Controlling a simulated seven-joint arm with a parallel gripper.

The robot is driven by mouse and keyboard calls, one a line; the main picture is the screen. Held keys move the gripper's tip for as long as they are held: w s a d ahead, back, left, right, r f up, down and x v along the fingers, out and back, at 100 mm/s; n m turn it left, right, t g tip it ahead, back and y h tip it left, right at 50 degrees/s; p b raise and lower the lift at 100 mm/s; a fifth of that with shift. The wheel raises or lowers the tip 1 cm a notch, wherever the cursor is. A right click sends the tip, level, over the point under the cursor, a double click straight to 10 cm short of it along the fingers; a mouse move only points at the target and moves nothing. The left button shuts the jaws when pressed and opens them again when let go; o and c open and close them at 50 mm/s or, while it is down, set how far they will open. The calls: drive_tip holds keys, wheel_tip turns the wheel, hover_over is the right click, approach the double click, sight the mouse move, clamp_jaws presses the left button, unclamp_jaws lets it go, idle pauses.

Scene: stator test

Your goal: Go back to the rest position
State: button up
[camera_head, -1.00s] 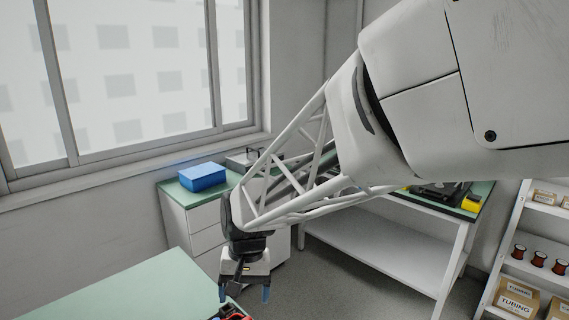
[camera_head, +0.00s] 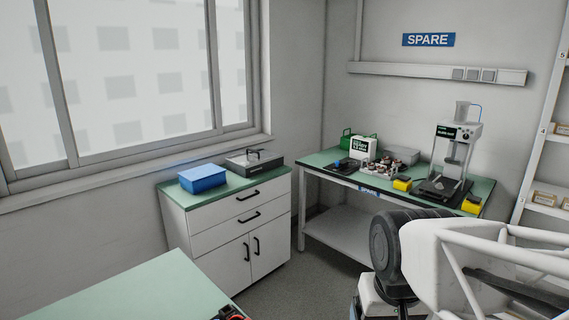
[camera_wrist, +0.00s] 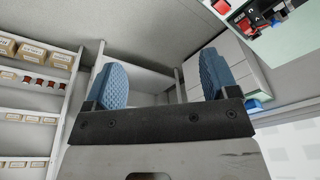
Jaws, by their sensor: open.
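My gripper shows in the wrist view (camera_wrist: 160,82). Its two blue ridged fingers stand wide apart with nothing between them. In the head view only my arm's white lattice link and dark wrist joint show, at the lower right; the fingertips are out of that picture. Past the fingers, the wrist view shows floor, shelving and cabinet fronts, with no object touching them.
A white drawer cabinet (camera_head: 207,230) bears a blue box (camera_head: 203,178). A workbench marked SPARE (camera_head: 325,176) holds a press (camera_head: 452,160) and yellow blocks. A green table (camera_head: 150,290) is at lower left. Shelves (camera_wrist: 35,118) show in the wrist view.

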drive_tip(key=shift+s+d, duration=1.3)
drive_tip(key=shift+s, duration=0.25)
